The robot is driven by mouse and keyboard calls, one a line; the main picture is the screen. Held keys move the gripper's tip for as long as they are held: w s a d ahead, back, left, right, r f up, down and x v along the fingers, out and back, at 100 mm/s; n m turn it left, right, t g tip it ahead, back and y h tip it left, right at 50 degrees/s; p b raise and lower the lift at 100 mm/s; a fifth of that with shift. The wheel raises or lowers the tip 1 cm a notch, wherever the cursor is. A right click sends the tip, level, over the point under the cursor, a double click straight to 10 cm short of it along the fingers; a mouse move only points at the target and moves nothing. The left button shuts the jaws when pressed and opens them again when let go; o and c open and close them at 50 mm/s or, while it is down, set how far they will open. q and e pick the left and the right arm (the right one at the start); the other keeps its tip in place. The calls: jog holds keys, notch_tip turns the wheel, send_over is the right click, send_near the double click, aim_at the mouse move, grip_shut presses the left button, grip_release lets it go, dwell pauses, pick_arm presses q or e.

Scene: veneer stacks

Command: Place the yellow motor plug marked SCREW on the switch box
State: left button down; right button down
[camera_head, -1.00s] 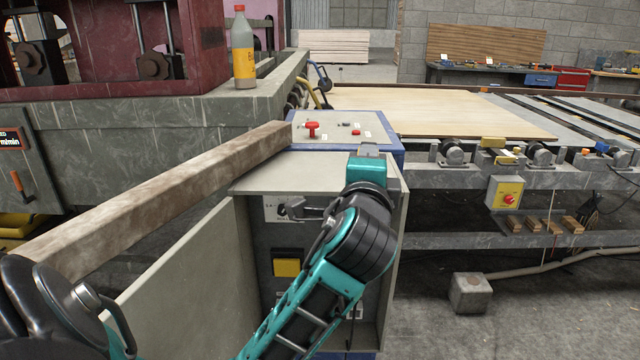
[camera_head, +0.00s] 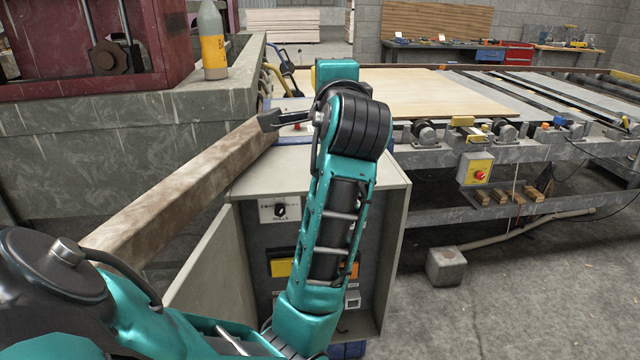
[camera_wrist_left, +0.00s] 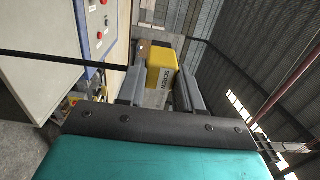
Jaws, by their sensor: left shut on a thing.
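The yellow plug (camera_wrist_left: 161,68) marked SCREW is between the fingers of my left gripper (camera_wrist_left: 160,92) in the left wrist view, and the gripper is shut on it. A small box (camera_head: 476,169) with a yellow face and red button, which looks like the switch box, hangs on the conveyor frame to the right of my arm. My right gripper is not in view.
An open grey cabinet (camera_head: 392,215) stands behind my arm, with a yellow block (camera_head: 281,268) inside. A long wooden beam (camera_head: 190,190) slants to its left. A bottle (camera_head: 212,45) stands on the ledge.

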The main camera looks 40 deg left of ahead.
pick_arm(q)
notch_tip(320, 180, down, 20)
jog(key=b, duration=0.4)
jog(key=shift+r, duration=0.15)
jog(key=shift+a, duration=0.1)
jog(key=shift+f, duration=0.25)
jog(key=c, duration=0.7)
grip_release()
jog(key=shift+c, duration=0.2)
